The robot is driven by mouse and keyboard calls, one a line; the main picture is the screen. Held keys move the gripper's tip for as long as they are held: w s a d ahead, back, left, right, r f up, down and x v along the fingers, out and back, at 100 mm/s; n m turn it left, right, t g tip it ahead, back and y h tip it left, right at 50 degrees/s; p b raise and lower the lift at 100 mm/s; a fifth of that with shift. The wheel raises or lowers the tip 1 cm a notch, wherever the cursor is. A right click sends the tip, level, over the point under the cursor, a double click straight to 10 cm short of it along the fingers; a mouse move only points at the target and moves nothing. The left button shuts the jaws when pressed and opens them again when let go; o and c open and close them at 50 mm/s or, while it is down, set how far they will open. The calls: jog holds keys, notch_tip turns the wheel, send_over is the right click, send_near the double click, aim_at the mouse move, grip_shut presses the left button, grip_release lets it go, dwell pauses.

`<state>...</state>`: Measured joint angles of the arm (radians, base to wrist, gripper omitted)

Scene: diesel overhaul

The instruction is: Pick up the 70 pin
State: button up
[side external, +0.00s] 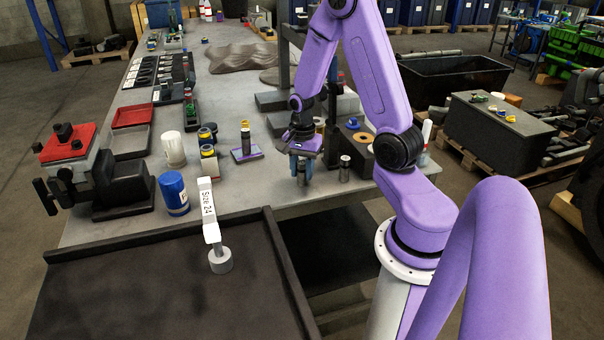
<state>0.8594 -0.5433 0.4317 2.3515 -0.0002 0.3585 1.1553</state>
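Several small dark and metallic cylinders that look like pins stand on the grey workbench (225,190); any number on them is too small to read, so I cannot tell which is the 70 pin. One cylinder (344,168) stands just right of my gripper.
A red-topped vise (70,148), a white canister (173,150) and a blue canister (174,193) stand at left. Yellow-topped parts (208,151) are left of the purple plate. Bare bench lies between.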

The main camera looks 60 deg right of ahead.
aim_at(302, 162)
grip_shut()
jog(key=shift+w+r, duration=0.1)
jog(key=shift+r, duration=0.55)
notch_tip(302, 162, up, 2)
jog(key=shift+r, duration=0.1)
jog(key=s+a+r, duration=0.6)
jog(key=s+r, duration=0.3)
jog(key=s, duration=0.3)
jog(key=shift+s+a+r, duration=0.2)
jog(key=shift+a+r, duration=0.1)
jog(key=shift+a, duration=0.05)
